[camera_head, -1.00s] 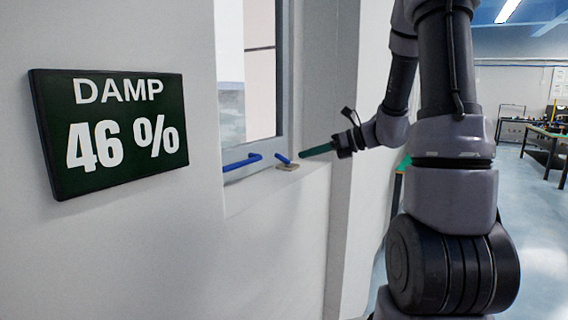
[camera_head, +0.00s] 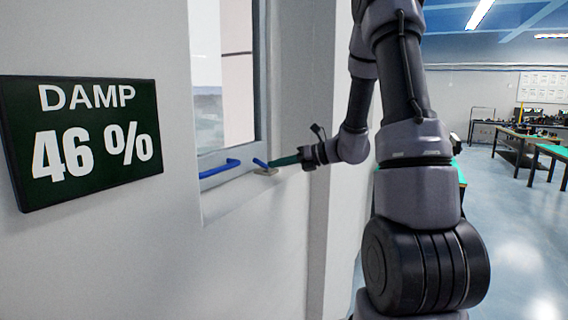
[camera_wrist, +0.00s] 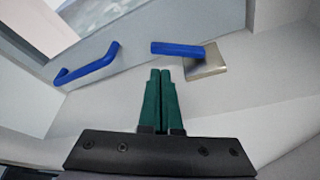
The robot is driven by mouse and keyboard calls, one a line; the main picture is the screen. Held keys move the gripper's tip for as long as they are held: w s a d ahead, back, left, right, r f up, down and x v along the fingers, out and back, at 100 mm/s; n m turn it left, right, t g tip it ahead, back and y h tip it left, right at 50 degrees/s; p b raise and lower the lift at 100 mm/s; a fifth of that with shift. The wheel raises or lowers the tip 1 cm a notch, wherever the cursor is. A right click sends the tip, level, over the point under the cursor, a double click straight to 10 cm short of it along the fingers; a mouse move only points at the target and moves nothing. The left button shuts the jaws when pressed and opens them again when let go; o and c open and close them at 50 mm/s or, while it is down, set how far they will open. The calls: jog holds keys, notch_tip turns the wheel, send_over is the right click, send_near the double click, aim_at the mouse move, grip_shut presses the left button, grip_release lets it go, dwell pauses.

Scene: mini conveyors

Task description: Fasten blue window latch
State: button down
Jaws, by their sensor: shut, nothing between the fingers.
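The blue window latch (camera_wrist: 178,48) is a short blue lever on a metal plate (camera_wrist: 208,62), which sits on the sill. It also shows in the head view (camera_head: 260,163). A blue handle (camera_wrist: 88,65) is fixed to the window frame, left of the latch, and shows in the head view too (camera_head: 220,168). My gripper (camera_wrist: 160,72) has green fingers, shut and empty. In the wrist view the fingertips are just below the latch lever; I cannot tell whether they touch it. In the head view my gripper (camera_head: 277,163) reaches the latch from the right.
The window frame (camera_head: 262,75) stands in a recess of the white wall (camera_head: 240,265). A dark sign (camera_head: 85,140) reading "DAMP 46 %" hangs to the left. Green-topped tables (camera_head: 530,138) stand far right, with open floor (camera_head: 515,240) before them.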

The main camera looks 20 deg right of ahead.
aim_at(263, 178)
jog(key=x, duration=0.5)
jog(key=shift+w+a, duration=0.15)
jog(key=shift+w+r+m+y, duration=0.1)
jog(key=shift+r+m+y, duration=0.25)
jog(key=shift+m, duration=0.15)
dwell(0.4)
jog(key=m, duration=0.1)
jog(key=d+r+m+y, duration=0.1)
jog(key=shift+w+r+m+g, duration=0.2)
jog(key=shift+w+m+g, duration=0.1)
jog(key=shift+w+g, duration=0.1)
jog(key=shift+w+d+r+m+y, duration=0.2)
jog(key=shift+r+m+y, duration=0.1)
jog(key=shift+m, duration=0.25)
jog(key=shift+w+d+r+m+y, duration=0.15)
jog(key=shift+r+m+y, duration=0.1)
jog(key=shift+m, duration=0.3)
jog(key=m, duration=0.1)
jog(key=d+m+y, duration=0.1)
jog(key=shift+w+r+m, duration=0.3)
jog(key=shift+w, duration=0.1)
